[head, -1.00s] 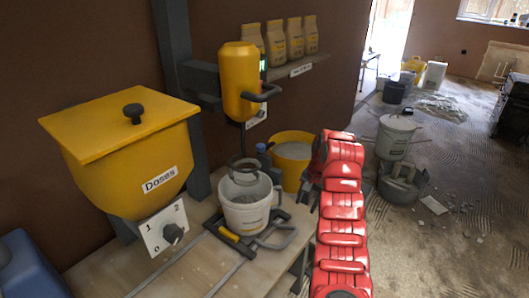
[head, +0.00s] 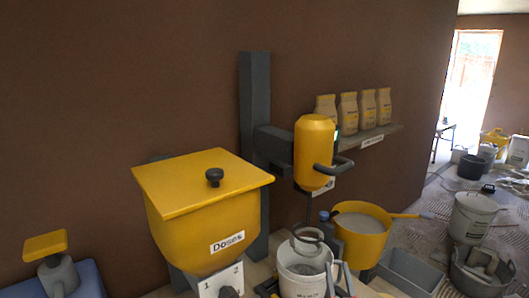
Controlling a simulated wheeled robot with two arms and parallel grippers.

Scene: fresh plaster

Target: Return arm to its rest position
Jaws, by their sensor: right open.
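My right gripper (head: 338,277) shows only in part at the bottom edge of the head view, just right of the white bucket (head: 301,270). Its grey fingers look apart, with nothing seen between them; they are hard to tell from the handle parts beside the bucket. The red arm is out of the picture. My left gripper is not in view.
A yellow hopper marked "Doses" (head: 205,220) stands on the bench. A yellow mixer (head: 314,153) hangs above the white bucket. A yellow tub (head: 358,236) and grey trough (head: 410,268) are to the right. Several containers stand on a shelf (head: 365,139).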

